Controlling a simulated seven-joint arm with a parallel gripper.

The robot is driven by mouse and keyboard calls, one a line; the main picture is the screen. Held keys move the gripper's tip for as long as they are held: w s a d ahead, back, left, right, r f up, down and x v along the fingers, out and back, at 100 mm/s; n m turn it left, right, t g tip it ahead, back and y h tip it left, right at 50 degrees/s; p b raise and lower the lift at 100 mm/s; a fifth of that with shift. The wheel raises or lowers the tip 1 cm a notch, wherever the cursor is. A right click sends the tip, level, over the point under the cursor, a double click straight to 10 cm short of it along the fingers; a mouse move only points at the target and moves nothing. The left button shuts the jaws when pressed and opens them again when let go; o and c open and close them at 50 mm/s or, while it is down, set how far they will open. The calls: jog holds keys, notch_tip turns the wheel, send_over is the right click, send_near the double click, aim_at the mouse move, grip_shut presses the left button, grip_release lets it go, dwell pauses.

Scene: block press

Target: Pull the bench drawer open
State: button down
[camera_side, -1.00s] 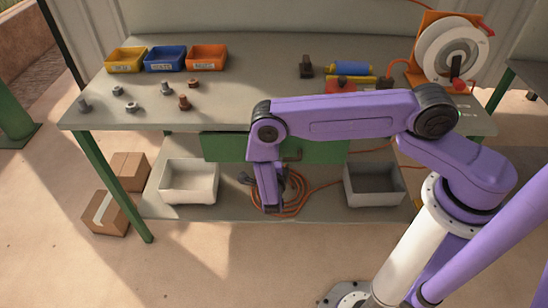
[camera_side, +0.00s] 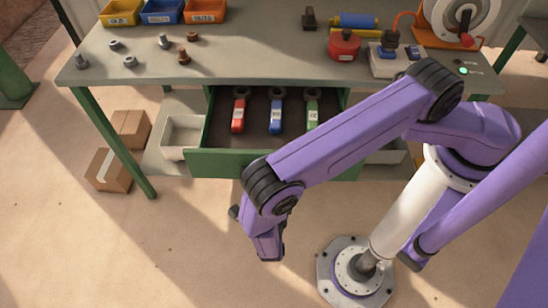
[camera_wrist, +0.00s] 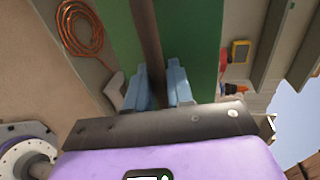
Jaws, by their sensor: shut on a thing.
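The green bench drawer (camera_side: 222,163) stands well open in the side view, pulled out under the bench top toward the camera. Inside lie a red-handled tool (camera_side: 238,115), a blue-handled tool (camera_side: 276,118) and a green-handled tool (camera_side: 312,112). In the wrist view, the two blue-grey fingers of my gripper (camera_wrist: 158,78) are shut on the dark bar handle (camera_wrist: 148,30), with the green drawer front (camera_wrist: 205,40) behind it. In the side view my arm hides the handle and most of the gripper, in front of the drawer.
The bench top (camera_side: 260,60) holds bolts and nuts, small yellow, blue and orange bins (camera_side: 162,12), a red container (camera_side: 344,45) and a reel (camera_side: 455,20). A white bin (camera_side: 182,138) is on the lower shelf. Cardboard boxes (camera_side: 108,170) stand on the floor at left.

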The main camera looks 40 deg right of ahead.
jog(key=shift+f+v, duration=0.25)
jog(key=shift+v, duration=0.9)
jog(key=shift+f+v, duration=0.25)
jog(key=shift+v, duration=0.9)
jog(key=c, duration=1.2)
grip_release()
jog(key=v, duration=1.7)
jog(key=shift+s+a, duration=0.2)
